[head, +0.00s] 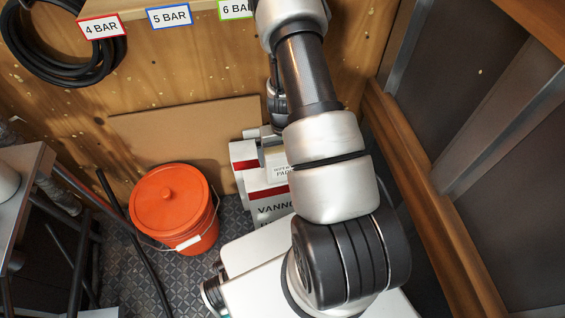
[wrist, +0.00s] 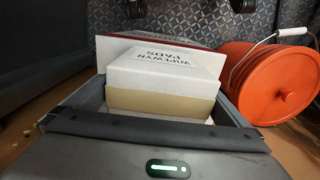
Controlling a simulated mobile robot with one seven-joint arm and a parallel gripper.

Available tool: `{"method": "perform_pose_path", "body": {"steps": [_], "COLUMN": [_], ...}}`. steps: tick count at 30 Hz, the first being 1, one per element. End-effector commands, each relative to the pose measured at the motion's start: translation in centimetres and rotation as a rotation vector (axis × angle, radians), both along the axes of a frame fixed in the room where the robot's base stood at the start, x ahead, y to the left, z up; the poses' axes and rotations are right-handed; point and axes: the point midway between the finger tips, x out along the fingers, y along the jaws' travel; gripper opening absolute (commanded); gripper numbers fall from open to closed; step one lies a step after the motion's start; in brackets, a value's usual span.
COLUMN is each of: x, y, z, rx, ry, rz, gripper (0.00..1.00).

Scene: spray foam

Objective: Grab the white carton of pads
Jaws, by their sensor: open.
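The white carton of pads (wrist: 165,68) lies in the middle of the wrist view, its printed "WIPEWYN PADS" face upside down and a tan side below it. My gripper (wrist: 163,90) is open, with one dark finger on each side of the carton. I cannot tell whether either finger touches it. In the head view the carton (head: 283,171) shows partly, on or against a larger white, red-striped box (head: 275,206) lettered "VANNO". My arm hides the rest of it there, and most of the gripper.
An orange lidded bucket (head: 172,205) stands on the patterned floor left of the boxes; it is at the right in the wrist view (wrist: 270,80). A wooden wall rises behind, and a wood-railed partition (head: 430,190) stands at the right. A black hose (head: 70,70) hangs top left.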

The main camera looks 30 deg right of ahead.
Motion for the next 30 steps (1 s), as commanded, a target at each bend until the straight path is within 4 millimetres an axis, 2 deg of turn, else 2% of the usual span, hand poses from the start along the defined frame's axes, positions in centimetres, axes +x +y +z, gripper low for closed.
{"method": "perform_pose_path", "body": {"steps": [4,9,11,17,20,30], "x": [0.0,0.0,0.0,0.0,0.1,0.1], "y": [0.0,0.0,0.0,0.0,0.0,0.0], "z": [0.1,0.1,0.2,0.2,1.0,7.6], "rx": [0.000,0.000,0.000,0.000,0.000,-0.001], "ry": [-0.001,0.000,-0.001,-0.001,-0.001,-0.003], "rz": [0.000,0.000,0.000,0.000,0.000,0.000], "gripper": [0.98,0.70,0.62,0.62,0.62,0.62]}}
